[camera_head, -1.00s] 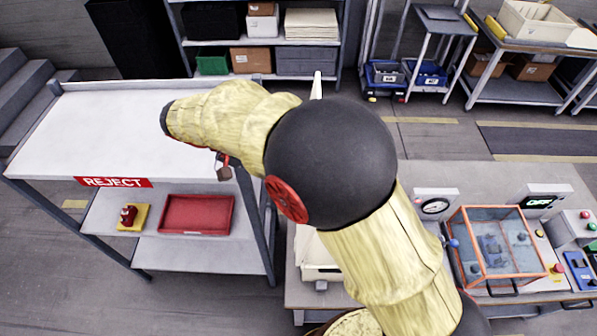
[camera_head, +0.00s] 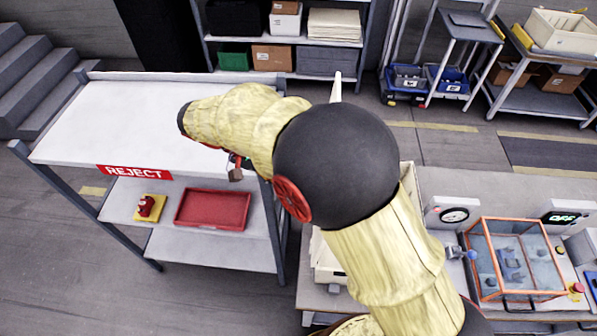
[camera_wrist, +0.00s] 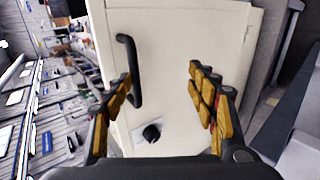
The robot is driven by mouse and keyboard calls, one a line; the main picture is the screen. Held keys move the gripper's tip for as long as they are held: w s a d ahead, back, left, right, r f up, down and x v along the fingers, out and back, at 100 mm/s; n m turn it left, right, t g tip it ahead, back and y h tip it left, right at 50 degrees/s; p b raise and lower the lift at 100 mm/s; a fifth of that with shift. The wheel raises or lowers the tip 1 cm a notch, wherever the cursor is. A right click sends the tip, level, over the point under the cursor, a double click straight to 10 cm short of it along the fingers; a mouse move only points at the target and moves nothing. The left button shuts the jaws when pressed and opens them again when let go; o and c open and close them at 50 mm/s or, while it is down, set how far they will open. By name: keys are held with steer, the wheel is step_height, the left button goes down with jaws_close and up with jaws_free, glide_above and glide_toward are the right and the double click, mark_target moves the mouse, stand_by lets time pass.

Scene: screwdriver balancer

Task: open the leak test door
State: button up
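In the wrist view a cream upright panel (camera_wrist: 170,60) fills the middle, with a black bar handle (camera_wrist: 131,70) at its left and a black round knob (camera_wrist: 151,132) low down. No label tells whether it is the leak test door. My gripper (camera_wrist: 165,88) is open and empty in front of it, tilted against the picture. Its left finger overlaps the handle in the picture; contact cannot be told. The right finger is over the bare panel. An orange-framed clear box (camera_head: 514,258) stands on the right bench.
A white REJECT table (camera_head: 120,125) with a red tray (camera_head: 213,209) below stands at left. The right bench (camera_head: 470,187) also carries a gauge (camera_head: 453,216) and an OFF display (camera_head: 565,217). Shelving (camera_head: 285,50) stands behind. Open floor (camera_head: 210,290) shows at front left.

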steer(key=shift+s+f, duration=0.1)
steer(key=shift+f, duration=0.15)
steer(key=shift+c, duration=0.5)
steer(key=shift+c, duration=0.2)
steer(key=shift+a+r, duration=0.2)
steer(key=shift+c, duration=0.2)
steer(key=v, duration=1.2)
steer(key=shift+d+r, duration=0.15)
steer(key=shift+c, duration=0.3)
steer(key=shift+d, duration=0.1)
